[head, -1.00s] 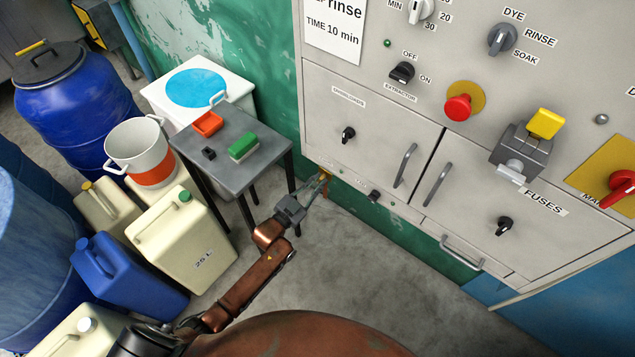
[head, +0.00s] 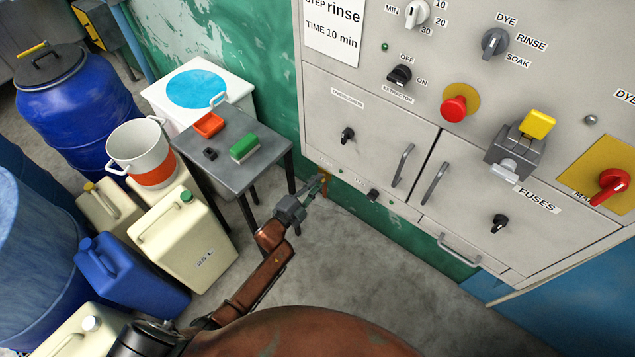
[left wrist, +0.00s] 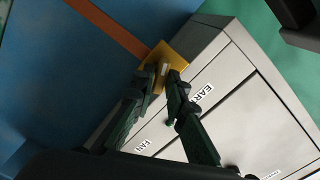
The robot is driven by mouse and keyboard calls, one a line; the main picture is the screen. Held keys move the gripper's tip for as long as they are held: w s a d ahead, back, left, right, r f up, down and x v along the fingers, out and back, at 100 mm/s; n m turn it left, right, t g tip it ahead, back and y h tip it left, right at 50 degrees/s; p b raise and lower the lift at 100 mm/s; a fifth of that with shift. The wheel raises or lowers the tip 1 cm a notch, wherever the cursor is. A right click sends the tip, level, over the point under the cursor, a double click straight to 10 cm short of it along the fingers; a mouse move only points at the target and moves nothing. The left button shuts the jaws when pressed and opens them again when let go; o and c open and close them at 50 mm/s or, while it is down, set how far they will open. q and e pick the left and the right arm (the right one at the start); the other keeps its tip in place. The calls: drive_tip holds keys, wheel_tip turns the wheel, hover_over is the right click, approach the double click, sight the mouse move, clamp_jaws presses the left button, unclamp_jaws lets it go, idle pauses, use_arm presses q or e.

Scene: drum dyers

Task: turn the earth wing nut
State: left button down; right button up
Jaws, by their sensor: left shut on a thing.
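The earth wing nut is at the lower left corner of the grey cabinet, on a small brass-yellow plate (left wrist: 178,63) beside a label reading "EAR…". My left gripper (head: 321,182) reaches this corner from below. In the left wrist view, its fingertips (left wrist: 164,78) are shut together in front of the plate, on the wing nut. The fingers hide most of the nut, so its angle is not clear. An orange-brown strip (left wrist: 112,27) runs from the plate. My right gripper is not in view.
A grey table (head: 226,160) with a green-topped block (head: 244,146) and an orange tray (head: 208,124) stands left of my left gripper. Cream canisters (head: 185,238) and a blue canister (head: 125,275) stand nearer. The floor (head: 350,270) below the cabinet is clear.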

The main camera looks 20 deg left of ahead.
use_arm(q)
drive_tip(key=shift+f+m+b, duration=0.15)
drive_tip(key=shift+m+b, duration=0.6)
drive_tip(key=shift+m, duration=1.5)
drive_tip(key=shift+f+m+b, duration=0.15)
drive_tip(key=shift+m+b, duration=0.6)
drive_tip(key=shift+m, duration=1.5)
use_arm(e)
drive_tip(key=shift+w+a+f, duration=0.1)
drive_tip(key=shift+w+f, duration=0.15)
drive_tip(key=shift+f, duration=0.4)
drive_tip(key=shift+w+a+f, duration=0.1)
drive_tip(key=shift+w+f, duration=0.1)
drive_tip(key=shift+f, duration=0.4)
use_arm(q)
drive_tip(key=c, duration=2.1)
unclamp_jaws()
drive_tip(key=shift+o, duration=0.3)
drive_tip(key=shift+r, duration=0.1)
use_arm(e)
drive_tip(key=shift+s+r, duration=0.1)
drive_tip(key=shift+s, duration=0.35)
